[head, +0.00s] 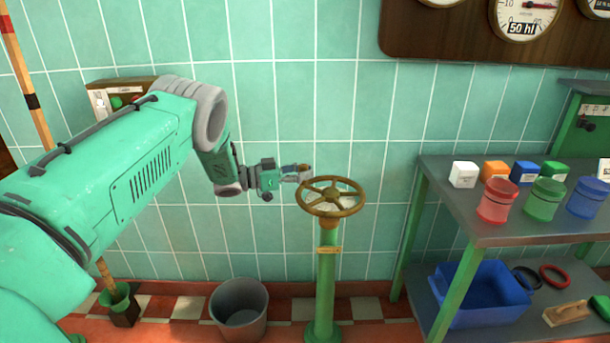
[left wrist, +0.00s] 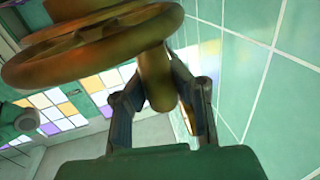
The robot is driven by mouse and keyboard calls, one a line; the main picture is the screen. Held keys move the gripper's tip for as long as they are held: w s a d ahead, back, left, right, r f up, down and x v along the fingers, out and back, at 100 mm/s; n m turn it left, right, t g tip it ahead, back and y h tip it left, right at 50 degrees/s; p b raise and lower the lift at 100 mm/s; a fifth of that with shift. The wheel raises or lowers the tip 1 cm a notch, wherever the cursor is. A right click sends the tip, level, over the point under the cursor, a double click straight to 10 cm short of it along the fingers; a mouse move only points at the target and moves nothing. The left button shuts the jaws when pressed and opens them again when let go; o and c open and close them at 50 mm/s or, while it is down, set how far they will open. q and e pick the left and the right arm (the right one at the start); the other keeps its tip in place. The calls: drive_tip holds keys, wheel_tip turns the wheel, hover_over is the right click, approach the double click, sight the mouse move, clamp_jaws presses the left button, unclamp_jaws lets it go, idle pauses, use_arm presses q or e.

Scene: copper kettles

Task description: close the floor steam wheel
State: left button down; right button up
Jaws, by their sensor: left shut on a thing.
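The floor steam wheel (head: 331,194) is a brass-coloured, spoked handwheel lying nearly flat on top of a green floor post (head: 326,275). My left gripper (head: 303,173) is at the wheel's far left rim in the head view. In the left wrist view, the wheel (left wrist: 100,45) fills the upper left, and a rounded brass handle (left wrist: 160,85) hangs from its rim between the two fingers. The left gripper is shut on this handle. The far side of the handle is hidden. My right gripper is in neither view.
A grey bucket (head: 239,312) stands on the floor left of the post. A green-legged bench (head: 478,228) on the right carries cubes and cups, with a blue bin (head: 482,300) below. A tiled wall (head: 290,100) rises behind the wheel.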

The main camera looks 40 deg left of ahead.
use_arm(q)
drive_tip(key=shift+w+a, duration=0.1)
drive_tip(key=shift+a, duration=0.3)
drive_tip(key=c, duration=1.5)
unclamp_jaws()
drive_tip(key=shift+o, duration=1)
drive_tip(key=shift+a+f, duration=0.1)
drive_tip(key=shift+a, duration=0.05)
drive_tip(key=shift+a+f, duration=0.1)
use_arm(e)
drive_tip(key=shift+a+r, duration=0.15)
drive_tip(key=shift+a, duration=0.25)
use_arm(q)
drive_tip(key=shift+s+a, duration=0.2)
drive_tip(key=shift+s, duration=0.25)
drive_tip(key=v, duration=1.1)
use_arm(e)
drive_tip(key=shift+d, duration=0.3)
use_arm(q)
drive_tip(key=shift+w, duration=0.1)
